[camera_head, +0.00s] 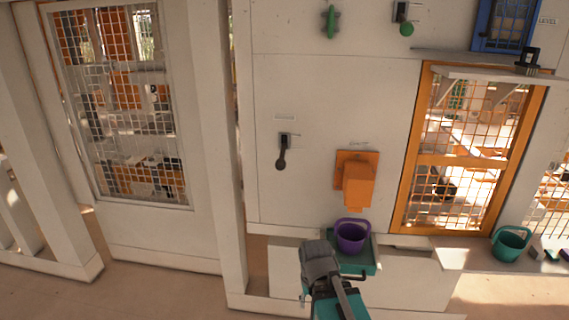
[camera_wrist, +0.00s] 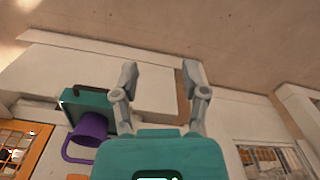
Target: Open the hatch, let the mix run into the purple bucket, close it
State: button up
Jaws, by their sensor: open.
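The purple bucket (camera_head: 350,238) stands upright on a teal tray (camera_head: 362,264) low on the white wall. It also shows in the wrist view (camera_wrist: 90,130), tilted by the camera's angle. An orange chute housing (camera_head: 358,186) sticks out of the wall right above the bucket. I cannot tell whether its hatch is open, and no mix shows. A dark-handled lever (camera_head: 281,158) hangs down on the wall, left of the chute. My gripper (camera_wrist: 160,78) is open and empty, its fingers spread. It is apart from the bucket; the wrist view shows bucket and tray to its left.
A green bucket (camera_head: 511,243) stands on a white ledge (camera_head: 450,257) at the right. A green-knobbed lever (camera_head: 406,26) and a green handle (camera_head: 330,22) are higher on the wall. An orange-framed mesh window (camera_head: 412,165) is right of the chute. Bare floor (camera_head: 150,285) lies at the left.

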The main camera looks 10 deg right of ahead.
jog(key=shift+w+a, duration=0.2)
jog(key=shift+a, duration=0.05)
jog(key=o, duration=0.4)
jog(key=shift+w, duration=0.15)
jog(key=shift+o, duration=0.4)
jog(key=shift+w, duration=0.25)
jog(key=w+d+r+m+t+h+p, duration=0.1)
jog(key=w+r+m+t+h, duration=0.25)
jog(key=w, duration=0.65)
jog(key=w+d+r+m+t+h, duration=0.1)
jog(key=w+r+m+t+h, duration=0.15)
jog(key=w+r+h, duration=0.45)
jog(key=w+a+r+t, duration=0.4)
jog(key=w+a+r, duration=0.1)
jog(key=w, duration=0.2)
jog(key=w+a+r+n+t+y, duration=0.1)
jog(key=w+a+r+t, duration=0.4)
jog(key=w, duration=0.3)
jog(key=shift+w+a+p, duration=0.3)
jog(key=shift+a+p, duration=0.1)
jog(key=shift+a, duration=0.05)
